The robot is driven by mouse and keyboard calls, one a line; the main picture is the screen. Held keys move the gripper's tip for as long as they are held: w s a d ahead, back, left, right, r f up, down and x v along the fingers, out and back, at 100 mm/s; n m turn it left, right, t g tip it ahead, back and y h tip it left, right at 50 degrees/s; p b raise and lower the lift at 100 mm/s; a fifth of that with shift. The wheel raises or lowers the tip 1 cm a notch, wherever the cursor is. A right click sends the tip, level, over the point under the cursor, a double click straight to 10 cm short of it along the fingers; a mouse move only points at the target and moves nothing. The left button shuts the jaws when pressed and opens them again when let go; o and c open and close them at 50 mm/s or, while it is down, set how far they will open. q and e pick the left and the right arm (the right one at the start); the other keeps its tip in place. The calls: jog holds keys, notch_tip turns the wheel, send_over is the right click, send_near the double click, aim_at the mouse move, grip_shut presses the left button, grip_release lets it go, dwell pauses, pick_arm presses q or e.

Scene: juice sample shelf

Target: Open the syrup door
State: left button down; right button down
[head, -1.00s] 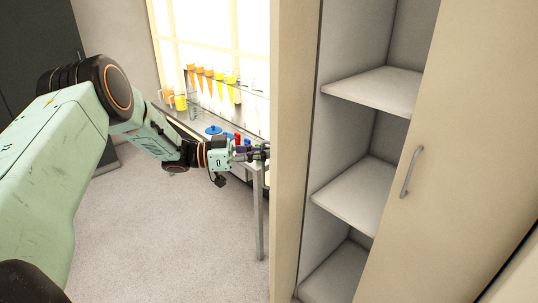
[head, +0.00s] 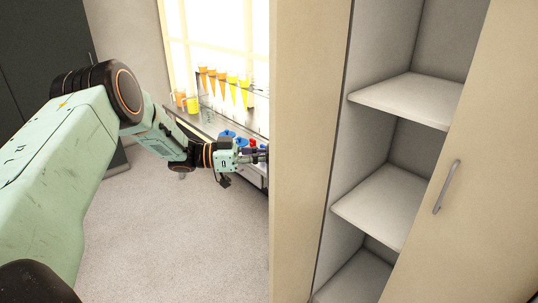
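A tall cream cabinet (head: 300,120) fills the right half of the head view. Its cream door (head: 480,190) carries a grey bar handle (head: 446,187). The space beside the door is open and shows bare shelves. No label shows, so I cannot tell whether this is the syrup door. My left gripper (head: 262,156) reaches in from the left, well left of the handle, close to the cabinet's left side panel. Its fingertips are small and partly hidden, so I cannot tell whether they are open. My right gripper is not in view.
A table (head: 205,125) by the bright window holds several orange and yellow tubes (head: 222,82), cups (head: 192,104), and small blue and red items (head: 240,141). The grey floor (head: 165,235) at lower left is clear. A dark panel (head: 40,50) stands at far left.

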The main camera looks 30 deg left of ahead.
pick_arm(q)
jog(key=shift+f, duration=0.2)
jog(key=shift+s, duration=0.1)
jog(key=c, duration=1.5)
grip_release()
jog(key=shift+s+a+r, duration=0.1)
jog(key=shift+r, duration=0.05)
jog(key=shift+w, duration=0.2)
jog(key=shift+a, duration=0.1)
jog(key=v, duration=1.2)
